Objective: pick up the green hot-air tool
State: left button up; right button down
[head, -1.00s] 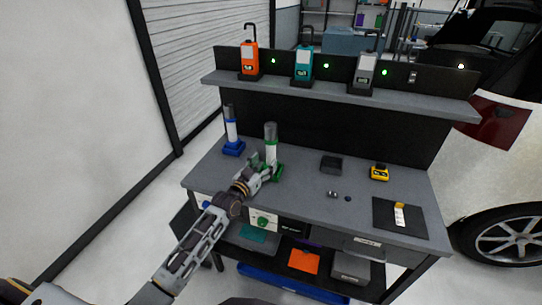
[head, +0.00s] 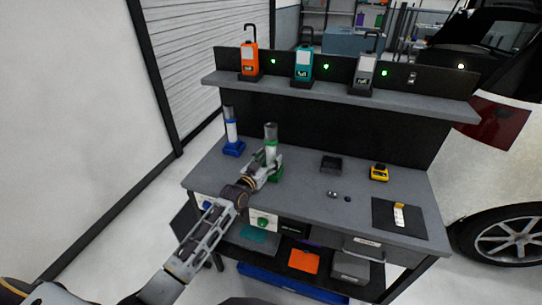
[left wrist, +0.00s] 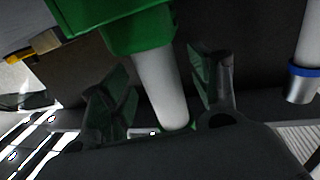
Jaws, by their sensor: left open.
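The green hot-air tool (head: 271,147) stands upright on the left part of the workbench, with a grey nozzle on top, a white body and a green base. In the left wrist view its white body (left wrist: 160,82) runs between my fingers, with the green base at the top of the picture. My left gripper (head: 270,165) is open at the tool, one finger on each side of the white body. Gaps show beside the body, and the gripper hides part of the tool in the head view. My right gripper is not in view.
A blue hot-air tool (head: 232,133) stands left of the green one; it also shows in the left wrist view (left wrist: 305,75). A black box (head: 331,164), a yellow device (head: 379,172) and a dark mat (head: 399,219) lie to the right. A shelf (head: 340,93) runs behind.

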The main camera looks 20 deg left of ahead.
pick_arm(q)
jog(key=shift+x, duration=0.95)
grip_shut()
jog(key=shift+r, duration=0.1)
